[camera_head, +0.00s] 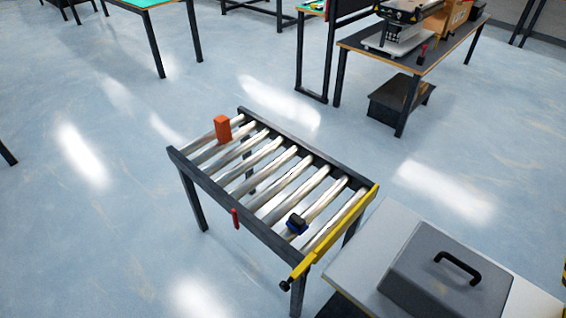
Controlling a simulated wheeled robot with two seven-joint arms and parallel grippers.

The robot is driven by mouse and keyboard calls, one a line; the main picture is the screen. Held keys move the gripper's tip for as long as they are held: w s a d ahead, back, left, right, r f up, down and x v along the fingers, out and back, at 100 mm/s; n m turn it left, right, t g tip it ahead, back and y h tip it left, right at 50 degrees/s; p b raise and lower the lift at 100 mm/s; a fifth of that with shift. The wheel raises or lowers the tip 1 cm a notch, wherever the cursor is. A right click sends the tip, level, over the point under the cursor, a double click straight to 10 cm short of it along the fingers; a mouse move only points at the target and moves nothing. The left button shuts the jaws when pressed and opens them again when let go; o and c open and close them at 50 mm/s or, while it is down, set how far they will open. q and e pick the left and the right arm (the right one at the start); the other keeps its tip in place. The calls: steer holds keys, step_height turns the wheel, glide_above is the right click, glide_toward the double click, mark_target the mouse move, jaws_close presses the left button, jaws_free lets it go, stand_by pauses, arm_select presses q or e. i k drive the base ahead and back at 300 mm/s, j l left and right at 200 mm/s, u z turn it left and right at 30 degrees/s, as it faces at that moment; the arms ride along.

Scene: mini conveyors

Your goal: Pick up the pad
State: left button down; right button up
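A mini roller conveyor (190,169) stands in the middle of the camera_head view, with a dark frame and silver rollers. A small black and blue object (297,225) lies on its rollers near the right end. An upright orange block (222,129) stands on the rollers near the far left end. I cannot tell for certain which thing is the pad. Neither of my grippers is in view, and nothing is seen touching these objects.
A yellow bar (336,233) edges the conveyor's right end, and a small red part (235,218) is on its front side. A grey box with a black handle (446,277) sits on a light table (366,249) at lower right. Cluttered workbenches stand behind; the floor (90,240) at left is clear.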

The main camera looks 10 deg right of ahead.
mark_target(296, 224)
steer(key=z, duration=1)
steer(key=i+j+z, duration=0.15)
steer(key=j+z, duration=0.25)
steer(key=i+j+z, duration=0.1)
steer(key=j+z, duration=0.3)
steer(key=j, duration=0.2)
steer(key=j+z, duration=0.45)
steer(key=j, duration=1)
steer(key=k+j+z, duration=0.15)
steer(key=j, duration=0.85)
steer(key=i, duration=0.05)
